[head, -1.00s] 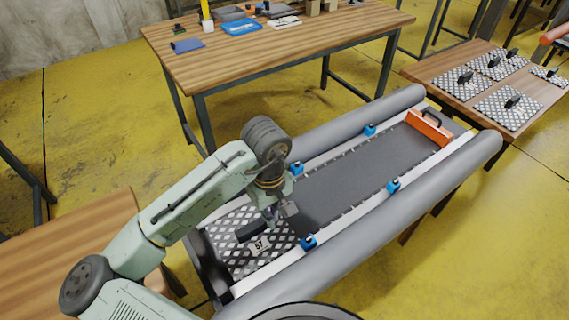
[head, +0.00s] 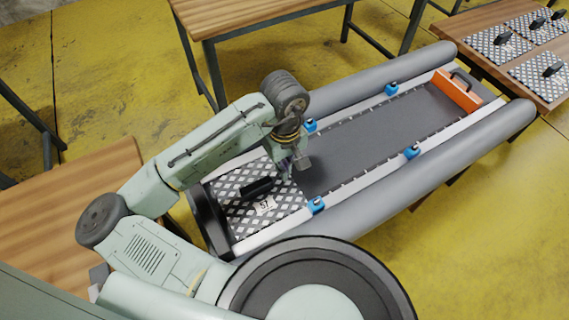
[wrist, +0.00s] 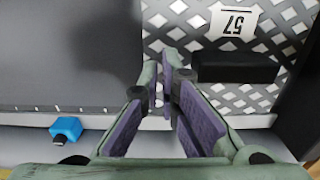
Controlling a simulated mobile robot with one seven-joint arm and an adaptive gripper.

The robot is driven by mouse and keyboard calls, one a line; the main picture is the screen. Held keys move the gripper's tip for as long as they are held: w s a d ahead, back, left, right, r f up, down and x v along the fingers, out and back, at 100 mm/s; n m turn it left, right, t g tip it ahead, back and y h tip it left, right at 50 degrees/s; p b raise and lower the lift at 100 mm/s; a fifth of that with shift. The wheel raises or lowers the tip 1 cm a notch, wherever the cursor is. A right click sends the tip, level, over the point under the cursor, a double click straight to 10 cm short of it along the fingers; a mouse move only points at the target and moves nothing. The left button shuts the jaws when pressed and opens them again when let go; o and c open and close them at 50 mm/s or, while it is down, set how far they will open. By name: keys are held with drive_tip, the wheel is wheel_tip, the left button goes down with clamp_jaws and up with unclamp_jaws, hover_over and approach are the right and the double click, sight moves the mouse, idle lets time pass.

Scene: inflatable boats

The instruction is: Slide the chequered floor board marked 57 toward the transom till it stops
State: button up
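The chequered floor board marked 57 (head: 236,206) lies in the boat at its left end, by the dark transom (head: 207,219). I cannot tell whether they touch. The board has a black handle (head: 257,187) and a white 57 label (head: 265,206). My gripper (head: 293,168) is low at the board's inner edge, on the side away from the transom. In the wrist view my gripper (wrist: 162,72) has its fingertips close together with nothing between them, beside the board's handle (wrist: 236,67). Contact with the edge is unclear.
Grey tubes (head: 420,190) run along both sides of the boat, with blue clamps (head: 316,205) on the white side rails. An orange piece (head: 458,91) closes the far end. The grey boat floor (head: 360,150) is bare. Other chequered boards (head: 540,72) lie on a right-hand table.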

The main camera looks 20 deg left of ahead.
sight(276, 184)
wheel_tip(276, 184, down, 4)
drive_tip(key=b, duration=0.3)
drive_tip(key=shift+f, duration=0.1)
drive_tip(key=shift+s+a+r, duration=0.3)
drive_tip(key=shift+s, duration=0.1)
drive_tip(key=shift+s+a+f, duration=0.15)
drive_tip(key=shift+s+a, duration=0.35)
drive_tip(key=shift+a, duration=0.05)
drive_tip(key=shift+w+d+p, duration=0.35)
drive_tip(key=shift+w+d, duration=0.45)
wheel_tip(276, 184, up, 6)
drive_tip(key=p, duration=0.5)
drive_tip(key=shift+w+p, duration=0.1)
drive_tip(key=shift+p, duration=0.2)
wheel_tip(276, 184, up, 3)
drive_tip(key=shift+r, duration=0.1)
